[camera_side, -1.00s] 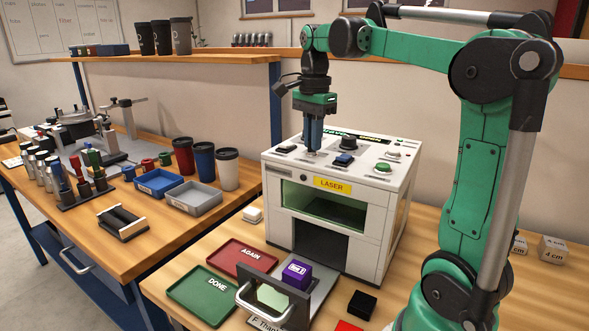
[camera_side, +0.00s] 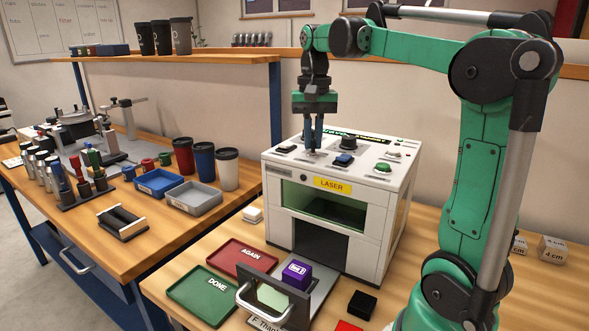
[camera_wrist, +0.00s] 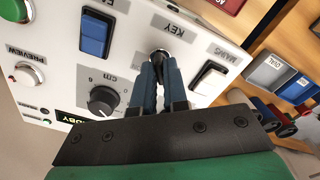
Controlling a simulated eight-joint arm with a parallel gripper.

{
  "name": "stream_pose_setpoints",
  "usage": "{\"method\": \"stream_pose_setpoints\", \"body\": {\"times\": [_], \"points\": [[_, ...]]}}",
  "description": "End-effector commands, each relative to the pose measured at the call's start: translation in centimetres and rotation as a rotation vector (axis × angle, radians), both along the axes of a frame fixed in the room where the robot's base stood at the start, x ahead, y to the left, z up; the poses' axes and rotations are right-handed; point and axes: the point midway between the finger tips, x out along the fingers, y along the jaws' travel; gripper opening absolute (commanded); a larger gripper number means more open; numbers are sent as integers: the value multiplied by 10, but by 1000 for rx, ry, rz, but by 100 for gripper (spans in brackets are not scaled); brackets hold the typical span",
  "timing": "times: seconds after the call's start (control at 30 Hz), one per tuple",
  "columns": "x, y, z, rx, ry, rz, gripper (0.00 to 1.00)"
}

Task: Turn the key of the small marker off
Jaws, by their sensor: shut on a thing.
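The small marker (camera_side: 372,228) is a white box with a LASER label and a control panel on top. Its key (camera_wrist: 159,52) shows in the wrist view as a dark round piece beside the KEY label, mostly hidden between my fingertips. My gripper (camera_side: 314,151) points straight down onto the panel. In the wrist view its blue fingers (camera_wrist: 160,68) are closed around the key. The key's exact angle is hard to tell. A display (camera_wrist: 93,112), partly covered by my gripper, shows green letters ending in "DBY".
Close to the key are the MAINS switch (camera_wrist: 209,78), a blue switch (camera_wrist: 95,33) and a black cm knob (camera_wrist: 103,99). A purple block (camera_side: 297,272) sits before the marker, beside the AGAIN tray (camera_side: 228,258) and DONE tray (camera_side: 190,291).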

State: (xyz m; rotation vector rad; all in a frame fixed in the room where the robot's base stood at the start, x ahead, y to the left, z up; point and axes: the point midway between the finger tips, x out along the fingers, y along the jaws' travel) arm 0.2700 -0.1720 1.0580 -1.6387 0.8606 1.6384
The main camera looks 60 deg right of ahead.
Motion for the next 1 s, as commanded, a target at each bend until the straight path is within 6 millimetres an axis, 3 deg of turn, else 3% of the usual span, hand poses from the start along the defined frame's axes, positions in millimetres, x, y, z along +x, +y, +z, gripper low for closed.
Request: {"method": "stream_pose_setpoints", "body": {"times": [0.33, 0.93, 1.0], "points": [[0, 0, 0, 0, 0, 162, 0], [0, 0, 0, 0, 0, 199, 0], [0, 0, 0, 0, 0, 198, 26]]}}
